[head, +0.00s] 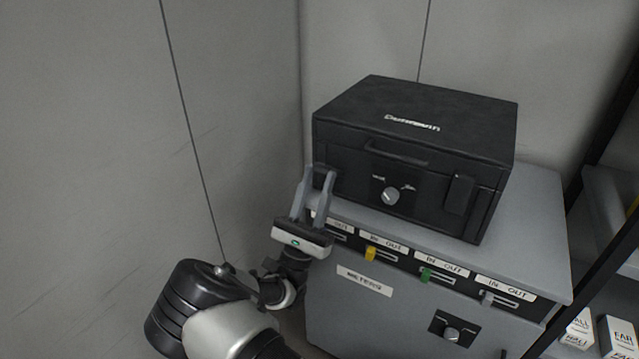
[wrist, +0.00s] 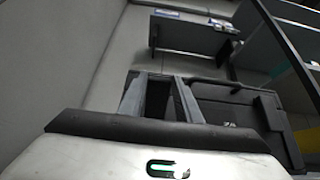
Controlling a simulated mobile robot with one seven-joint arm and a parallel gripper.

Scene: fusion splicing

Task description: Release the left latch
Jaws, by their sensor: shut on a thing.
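A black case (head: 415,110) with a front handle and a round dial sits closed on top of a grey cabinet. It also shows in the wrist view (wrist: 235,108), right of the fingers. Its right latch (head: 460,193) is a dark block on the front, lying against the case. My gripper (head: 319,174) is at the case's left front corner, fingers pointing up. It is shut on the left latch (wrist: 156,97), a dark piece between the fingers in the wrist view. The fingers cover most of this latch in the head view, so whether it is released cannot be told.
The grey cabinet (head: 545,215) has a row of labelled slots with coloured sliders, yellow (head: 370,253) and green (head: 425,274), just below the case. A wall stands close on the left. A dark-framed shelf with small boxes (head: 618,335) is at the right.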

